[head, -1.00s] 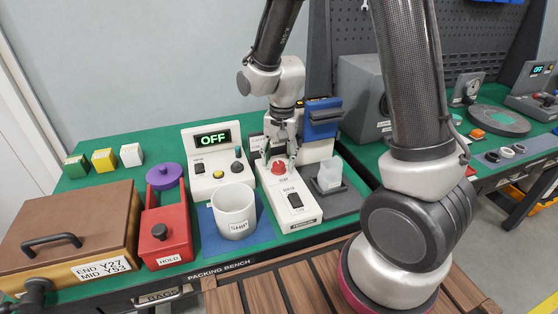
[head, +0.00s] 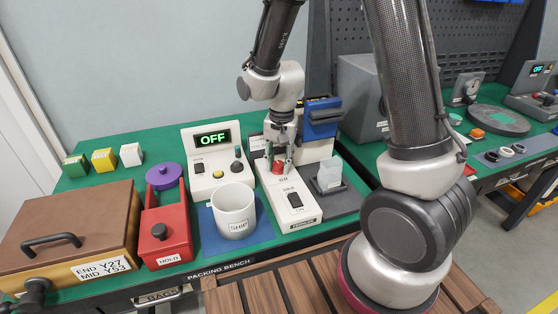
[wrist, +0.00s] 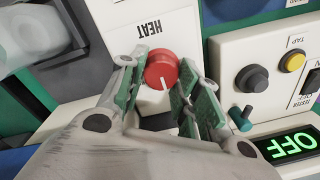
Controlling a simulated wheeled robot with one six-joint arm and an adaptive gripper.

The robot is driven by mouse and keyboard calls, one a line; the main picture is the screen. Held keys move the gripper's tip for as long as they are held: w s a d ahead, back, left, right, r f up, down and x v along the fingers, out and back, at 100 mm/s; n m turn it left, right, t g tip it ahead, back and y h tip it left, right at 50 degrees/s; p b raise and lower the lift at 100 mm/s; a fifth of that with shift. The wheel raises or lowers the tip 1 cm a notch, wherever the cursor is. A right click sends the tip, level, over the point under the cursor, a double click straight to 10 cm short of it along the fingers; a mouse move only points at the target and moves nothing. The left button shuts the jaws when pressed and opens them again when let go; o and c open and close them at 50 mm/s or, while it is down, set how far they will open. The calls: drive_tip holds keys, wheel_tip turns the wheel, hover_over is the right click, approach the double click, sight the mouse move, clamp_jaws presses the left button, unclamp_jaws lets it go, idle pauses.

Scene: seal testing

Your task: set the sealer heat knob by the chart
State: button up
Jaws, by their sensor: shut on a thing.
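The red heat knob (wrist: 161,68) has a white pointer line and sits on the white sealer (wrist: 140,22), beside the printed word HEAT. My gripper (wrist: 162,82) is shut on the knob, with its green-padded fingers at either side. In the head view the sealer (head: 300,210) stands on the bench with a rocker switch on its front part, and my gripper (head: 277,166) is down over the red knob, partly hiding it. I cannot read a scale around the knob.
A tester (head: 216,175) reading OFF stands left of the sealer. A white SHIP cup (head: 234,208) stands in front of it, and a red HOLD box (head: 168,225) is farther left. A clear block (head: 330,172) on a dark pad is close on the right.

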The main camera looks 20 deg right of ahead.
sight(279, 162)
drive_tip(key=n, duration=0.6)
drive_tip(key=shift+w, duration=0.1)
drive_tip(key=n, duration=0.5)
drive_tip(key=shift+a+n+g, duration=0.1)
drive_tip(key=shift+n+g, duration=0.2)
idle(0.4)
drive_tip(key=o, duration=1)
wheel_tip(279, 162, up, 12)
drive_tip(key=shift+d, duration=0.2)
drive_tip(key=shift+w, duration=0.1)
